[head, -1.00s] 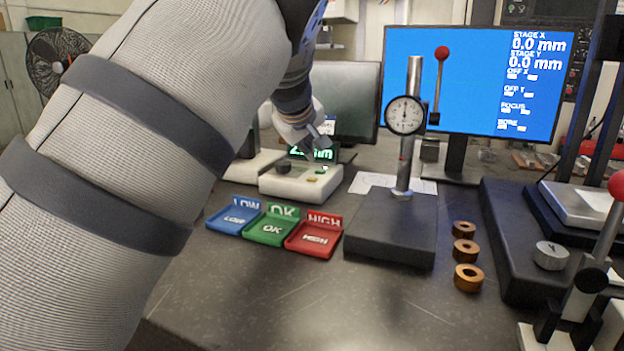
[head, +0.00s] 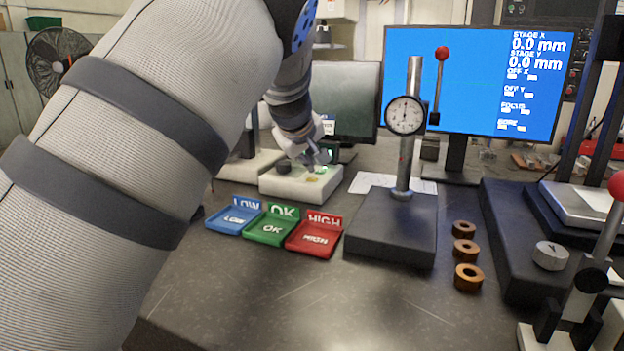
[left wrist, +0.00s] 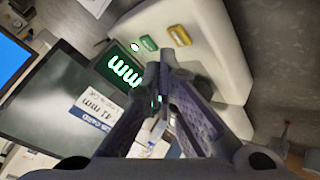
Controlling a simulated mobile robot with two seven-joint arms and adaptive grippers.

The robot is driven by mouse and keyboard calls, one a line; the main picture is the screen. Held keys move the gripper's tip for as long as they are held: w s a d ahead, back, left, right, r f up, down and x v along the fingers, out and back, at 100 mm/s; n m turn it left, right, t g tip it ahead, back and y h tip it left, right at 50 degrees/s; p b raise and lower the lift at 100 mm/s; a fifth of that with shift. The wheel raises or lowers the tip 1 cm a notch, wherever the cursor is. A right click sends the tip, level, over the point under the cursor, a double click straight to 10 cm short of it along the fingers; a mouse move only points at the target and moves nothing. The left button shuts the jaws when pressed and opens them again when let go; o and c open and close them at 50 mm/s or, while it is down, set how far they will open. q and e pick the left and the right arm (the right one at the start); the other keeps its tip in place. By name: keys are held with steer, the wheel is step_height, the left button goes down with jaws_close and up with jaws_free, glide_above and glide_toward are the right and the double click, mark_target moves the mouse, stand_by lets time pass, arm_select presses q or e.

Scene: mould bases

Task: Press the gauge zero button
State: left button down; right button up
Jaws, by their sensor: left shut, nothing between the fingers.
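The gauge is a white box (head: 295,187) behind the coloured trays in the head view; my left gripper hides most of its display there. In the left wrist view its dark display (left wrist: 118,68) shows green "mm" lettering. A green button (left wrist: 148,43) and a yellow button (left wrist: 179,36) sit on its white top panel; I cannot read their labels. My left gripper (head: 318,163) is shut and empty, low over the gauge's button side. Its fingertips also show in the left wrist view (left wrist: 168,68), between the display and the white housing. I cannot tell whether they touch it. My right gripper is out of view.
Blue (head: 226,226), green (head: 262,240) and red (head: 310,248) trays stand in front of the gauge. A dial indicator stand (head: 385,240) is to its right, with three copper-coloured rings (head: 468,277) beside it. The front of the bench is clear.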

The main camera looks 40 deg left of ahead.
mark_target(308, 179)
arm_select(q)
steer(key=shift+f, duration=0.1)
stand_by(0.7)
steer(key=shift+f, duration=0.35)
steer(key=shift+f, duration=0.35)
stand_by(0.7)
steer(key=shift+r, duration=0.75)
steer(key=shift+r, duration=2.55)
steer(key=shift+f, duration=0.15)
